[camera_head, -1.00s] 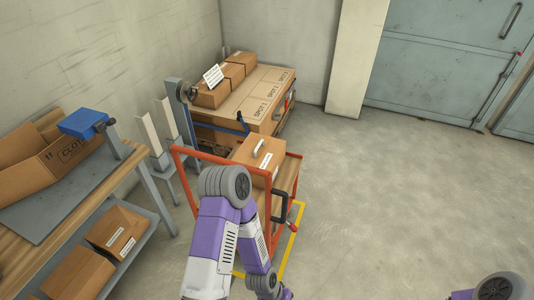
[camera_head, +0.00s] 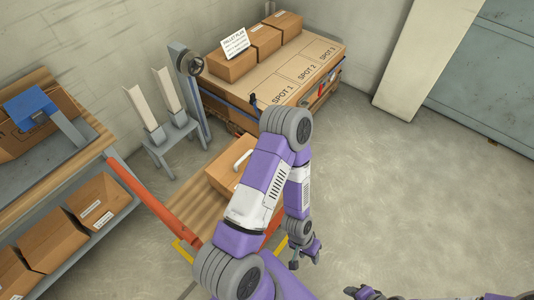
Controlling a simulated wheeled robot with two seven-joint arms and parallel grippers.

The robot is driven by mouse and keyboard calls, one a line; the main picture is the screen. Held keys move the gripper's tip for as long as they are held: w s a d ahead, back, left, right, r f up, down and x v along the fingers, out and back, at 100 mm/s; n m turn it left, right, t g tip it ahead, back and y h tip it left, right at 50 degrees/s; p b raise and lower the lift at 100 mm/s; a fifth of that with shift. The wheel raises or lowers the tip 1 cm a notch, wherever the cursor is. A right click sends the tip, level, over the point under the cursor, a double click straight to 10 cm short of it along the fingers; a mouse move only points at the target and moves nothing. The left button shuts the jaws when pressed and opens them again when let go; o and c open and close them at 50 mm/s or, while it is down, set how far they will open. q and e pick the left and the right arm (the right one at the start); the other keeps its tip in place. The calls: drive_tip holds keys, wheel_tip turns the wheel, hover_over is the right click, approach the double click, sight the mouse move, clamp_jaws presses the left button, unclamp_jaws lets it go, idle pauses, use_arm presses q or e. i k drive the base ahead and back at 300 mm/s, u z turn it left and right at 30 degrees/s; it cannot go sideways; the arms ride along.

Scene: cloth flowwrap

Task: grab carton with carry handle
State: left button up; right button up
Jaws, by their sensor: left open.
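The brown carton (camera_head: 226,170) with a pale carry handle (camera_head: 242,158) on top sits on the wooden deck of an orange-framed cart (camera_head: 170,218). My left arm crosses in front of it and hides its right side. My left gripper (camera_head: 306,262) is open and empty, pointing down to the right of the cart, apart from the carton. A dark part of what looks like my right gripper (camera_head: 362,292) just shows at the bottom edge; its jaws are not clear.
Behind the cart, a large pallet load (camera_head: 320,52) has marked spots, with several boxes and a sign along its back. A workbench (camera_head: 90,140) with shelf cartons stands at the left. The floor at right is clear.

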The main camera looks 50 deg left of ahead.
sight(225, 175)
drive_tip(key=i, duration=2.45)
drive_tip(key=u, duration=4.85)
drive_tip(key=i, duration=0.5)
